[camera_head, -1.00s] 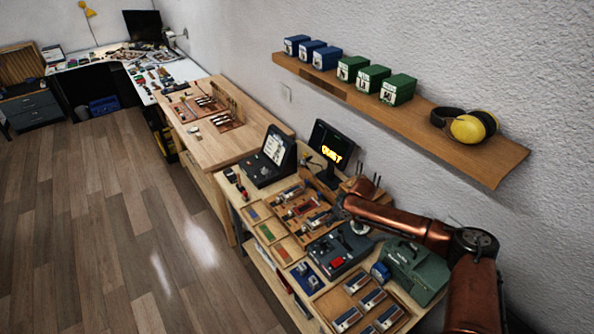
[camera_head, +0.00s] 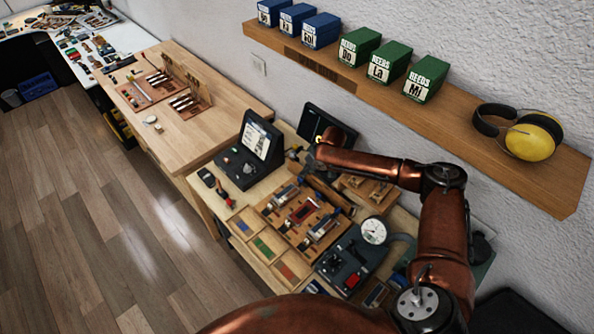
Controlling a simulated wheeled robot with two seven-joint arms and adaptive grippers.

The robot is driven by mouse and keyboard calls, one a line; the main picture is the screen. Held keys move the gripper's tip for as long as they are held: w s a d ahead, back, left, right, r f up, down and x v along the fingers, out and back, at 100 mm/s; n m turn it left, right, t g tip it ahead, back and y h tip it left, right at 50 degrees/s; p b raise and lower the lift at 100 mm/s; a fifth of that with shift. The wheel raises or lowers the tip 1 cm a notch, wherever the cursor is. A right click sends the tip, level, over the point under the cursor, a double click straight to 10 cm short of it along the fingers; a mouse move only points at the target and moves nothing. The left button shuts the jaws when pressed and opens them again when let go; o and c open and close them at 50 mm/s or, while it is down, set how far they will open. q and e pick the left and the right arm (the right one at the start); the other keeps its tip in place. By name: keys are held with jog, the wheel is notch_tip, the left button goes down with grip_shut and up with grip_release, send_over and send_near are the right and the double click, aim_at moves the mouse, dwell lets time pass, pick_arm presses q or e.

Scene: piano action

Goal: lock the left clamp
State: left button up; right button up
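A wooden fixture tray (camera_head: 268,212) lies on the near bench and bears several small metal and coloured parts. A silver and bluish part (camera_head: 284,197) sits at its left side, and a similar silver part (camera_head: 324,228) at its right side, with a red piece (camera_head: 303,212) between them. Which of these is the left clamp, and whether it is locked, is too small to tell. My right arm (camera_head: 370,165) reaches in from the right, its far end above the back of the tray. Its gripper's fingers cannot be made out. My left gripper is not in view.
A dark device with a dial gauge (camera_head: 373,231) stands right of the tray. A tilted display (camera_head: 261,141) and a dark monitor (camera_head: 318,123) stand behind it. Shallow coloured trays (camera_head: 264,247) lie in front. A wall shelf (camera_head: 455,130) holds reed boxes and yellow earmuffs (camera_head: 530,142).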

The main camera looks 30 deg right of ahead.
aim_at(300, 178)
jog(key=f, duration=0.1)
jog(key=a+f, duration=0.1)
jog(key=f, duration=0.1)
jog(key=shift+a+f, duration=0.2)
jog(key=shift+a, duration=0.1)
jog(key=w+f, duration=0.2)
jog(key=shift+w+a+f, duration=0.15)
jog(key=shift+a+f, duration=0.05)
jog(key=shift+f, duration=0.15)
jog(key=shift+s+d+r, duration=0.15)
jog(key=shift+s+d, duration=0.15)
jog(key=shift+s, duration=0.1)
jog(key=shift+s+r, duration=0.15)
jog(key=shift+c, duration=0.3)
jog(key=shift+w+a+f, duration=0.1)
jog(key=shift+w+f, duration=0.2)
jog(key=shift+w, duration=0.1)
jog(key=c, duration=0.5)
jog(key=shift+s+r, duration=0.15)
jog(key=shift+s, duration=0.05)
grip_shut()
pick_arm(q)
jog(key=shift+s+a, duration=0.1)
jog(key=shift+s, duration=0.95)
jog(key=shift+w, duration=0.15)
